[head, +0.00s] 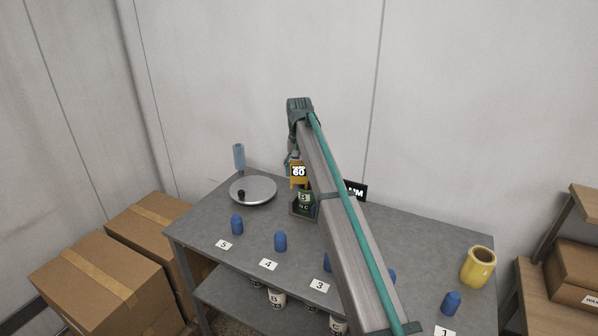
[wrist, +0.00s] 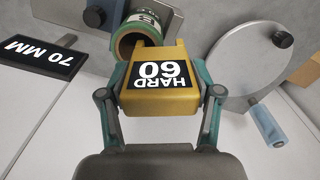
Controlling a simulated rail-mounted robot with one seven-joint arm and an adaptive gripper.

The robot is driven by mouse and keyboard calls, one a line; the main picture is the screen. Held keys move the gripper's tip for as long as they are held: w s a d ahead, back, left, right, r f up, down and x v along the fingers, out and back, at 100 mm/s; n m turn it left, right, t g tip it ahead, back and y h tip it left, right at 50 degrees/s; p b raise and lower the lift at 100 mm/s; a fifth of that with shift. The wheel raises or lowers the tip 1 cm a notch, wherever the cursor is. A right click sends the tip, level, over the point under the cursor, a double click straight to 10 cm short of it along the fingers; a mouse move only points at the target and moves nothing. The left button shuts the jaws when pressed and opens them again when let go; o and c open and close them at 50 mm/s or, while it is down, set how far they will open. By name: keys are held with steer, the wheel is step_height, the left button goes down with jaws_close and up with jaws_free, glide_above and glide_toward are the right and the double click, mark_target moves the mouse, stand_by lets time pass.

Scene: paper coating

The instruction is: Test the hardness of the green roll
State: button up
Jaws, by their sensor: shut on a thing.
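The green roll (head: 304,198) labelled "B" stands in a dark holder (head: 300,212) at the back middle of the grey table. In the wrist view the roll (wrist: 140,22) shows its brown core, partly hidden by the tester. My gripper (wrist: 158,92) is shut on a yellow hardness tester whose black display reads "HARD 60". The tester (head: 298,181) is directly above the roll's top in the head view; its lower end meets or nearly meets the roll, and contact cannot be told. My arm hides part of the table.
A round grey plate (head: 263,197) with a black knob and a blue-handled tool (head: 239,156) are left of the roll. A "70 MM" sign (wrist: 42,50) stands beside it. Several blue plugs (head: 280,241) line the front, with a yellow cup (head: 478,267) at right.

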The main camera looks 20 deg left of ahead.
steer(key=shift+r+p, duration=1.6)
steer(key=shift+r, duration=2.1)
steer(key=s+d+f+m+b, duration=0.1)
steer(key=s+d+f, duration=0.35)
steer(key=d, duration=1.35)
steer(key=s+d+f+m, duration=0.25)
steer(key=s+d, duration=0.35)
steer(key=d, duration=1.2)
steer(key=s+d+f+b, duration=0.1)
steer(key=s+d+f, duration=0.4)
steer(key=d, duration=1.3)
steer(key=s+d+r+n+t+h, duration=0.1)
steer(key=s+r+n+t+h, duration=0.15)
steer(key=r+h, duration=0.8)
steer(key=s+d+r+n+t+h, duration=0.1)
steer(key=s+r+n+t+h, duration=0.2)
steer(key=r, duration=1.4)
steer(key=s+a+r+m+g+h, duration=0.1)
steer(key=s+a+r+g+h, duration=0.2)
steer(key=s+r, duration=0.7)
steer(key=s+a+r+m+g+h, duration=0.1)
steer(key=s+a+r+g+h, duration=0.3)
steer(key=s+r, duration=0.6)
step_height(320, 180, up, 4)
steer(key=a+h, duration=0.2)
steer(key=h, duration=0.1)
steer(key=shift+s+a+r+m, duration=0.15)
steer(key=shift+s+a+m, duration=0.2)
steer(key=shift+m, duration=0.05)
